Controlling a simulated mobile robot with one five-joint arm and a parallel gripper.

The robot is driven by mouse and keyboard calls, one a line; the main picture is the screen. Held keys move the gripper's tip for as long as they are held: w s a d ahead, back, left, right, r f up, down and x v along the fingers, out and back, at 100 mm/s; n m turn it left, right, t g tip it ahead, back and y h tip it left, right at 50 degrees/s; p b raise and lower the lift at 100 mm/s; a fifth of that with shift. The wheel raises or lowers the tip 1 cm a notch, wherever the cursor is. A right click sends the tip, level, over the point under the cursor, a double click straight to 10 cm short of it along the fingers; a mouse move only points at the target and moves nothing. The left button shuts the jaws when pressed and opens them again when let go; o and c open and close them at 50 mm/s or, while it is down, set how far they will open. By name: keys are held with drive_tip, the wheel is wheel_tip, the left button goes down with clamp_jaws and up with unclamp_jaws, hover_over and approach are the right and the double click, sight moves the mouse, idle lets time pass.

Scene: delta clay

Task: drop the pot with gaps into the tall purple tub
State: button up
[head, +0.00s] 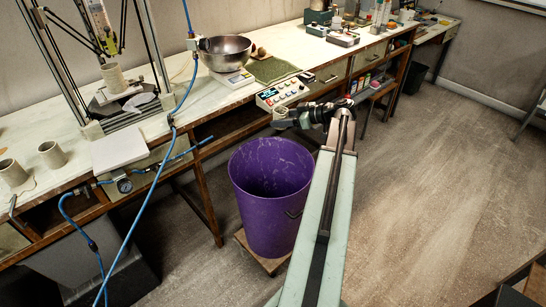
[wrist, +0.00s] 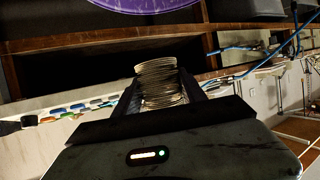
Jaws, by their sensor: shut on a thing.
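The pot with gaps (wrist: 160,82) is a pale, ribbed clay piece with stacked rings, seen in the wrist view between my two dark fingers. My gripper (head: 288,117) is shut on it and holds it up in the air. In the head view the pot is too small and dark to make out clearly at the gripper's end. The tub's edge (wrist: 150,4) shows at the top of the wrist view.
The tub stands on a low wooden base (head: 262,259). A long workbench (head: 190,95) runs behind it, with a control box (head: 284,92), a steel bowl (head: 226,52) and several pale cups. A blue hose hangs in front of the bench at left. The floor at right is clear.

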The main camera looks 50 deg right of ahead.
drive_tip(key=a+f+y+b, duration=0.1)
drive_tip(key=a+f+b, duration=0.3)
drive_tip(key=f, duration=0.3)
drive_tip(key=shift+w+a+n, duration=0.15)
drive_tip(key=shift+w+n, duration=0.1)
drive_tip(key=shift+n, duration=0.05)
wheel_tip(320, 180, down, 6)
drive_tip(key=b, duration=0.6)
drive_tip(key=shift+r, duration=0.1)
drive_tip(key=o, duration=1.5)
drive_tip(key=shift+c, duration=0.2)
